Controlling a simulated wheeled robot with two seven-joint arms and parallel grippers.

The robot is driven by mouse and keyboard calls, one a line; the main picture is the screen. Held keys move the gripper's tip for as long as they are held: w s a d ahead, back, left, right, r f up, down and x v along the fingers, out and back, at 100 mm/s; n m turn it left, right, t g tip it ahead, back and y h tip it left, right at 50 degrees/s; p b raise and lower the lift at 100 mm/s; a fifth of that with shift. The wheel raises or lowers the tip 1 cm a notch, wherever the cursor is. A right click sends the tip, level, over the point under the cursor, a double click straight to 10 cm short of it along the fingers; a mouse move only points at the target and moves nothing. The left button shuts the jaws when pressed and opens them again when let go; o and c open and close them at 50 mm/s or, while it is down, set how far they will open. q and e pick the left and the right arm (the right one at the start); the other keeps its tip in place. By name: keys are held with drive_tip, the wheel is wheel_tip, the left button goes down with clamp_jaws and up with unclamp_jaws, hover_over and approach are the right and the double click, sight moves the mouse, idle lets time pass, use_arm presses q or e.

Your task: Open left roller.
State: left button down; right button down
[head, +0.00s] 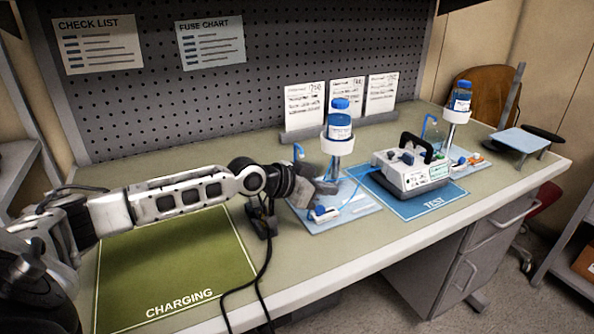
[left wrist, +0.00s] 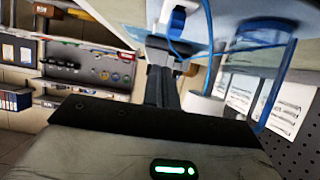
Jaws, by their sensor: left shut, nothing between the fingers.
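The left infusion set stands on a light-blue board (head: 350,212), with a blue-capped bottle (head: 340,125) on a pole. A small blue-and-white clamp (head: 322,212), which looks like the left roller, sits at the board's front left with blue tubing. My left gripper (head: 328,187) is shut and empty, just above and behind this clamp. In the left wrist view my gripper's fingers (left wrist: 162,75) are together, close to a blue-and-white part (left wrist: 178,18); whether they touch it I cannot tell. The roller's setting is too small to read.
A pump with a black handle (head: 410,170) stands on the blue TEST mat (head: 440,200). A second bottle (head: 461,98) on a pole stands farther right. The green CHARGING mat (head: 170,265) is free of devices. Black cables (head: 262,260) hang from my left wrist. Cards stand at the back.

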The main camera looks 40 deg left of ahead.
use_arm(q)
drive_tip(key=b+v, duration=0.2)
drive_tip(key=v, duration=0.8)
use_arm(e)
drive_tip(key=shift+w+a+f, duration=0.1)
drive_tip(key=shift+a+f, duration=0.1)
drive_tip(key=shift+f, duration=0.3)
use_arm(q)
drive_tip(key=shift+a+r, duration=0.1)
drive_tip(key=shift+r, duration=0.05)
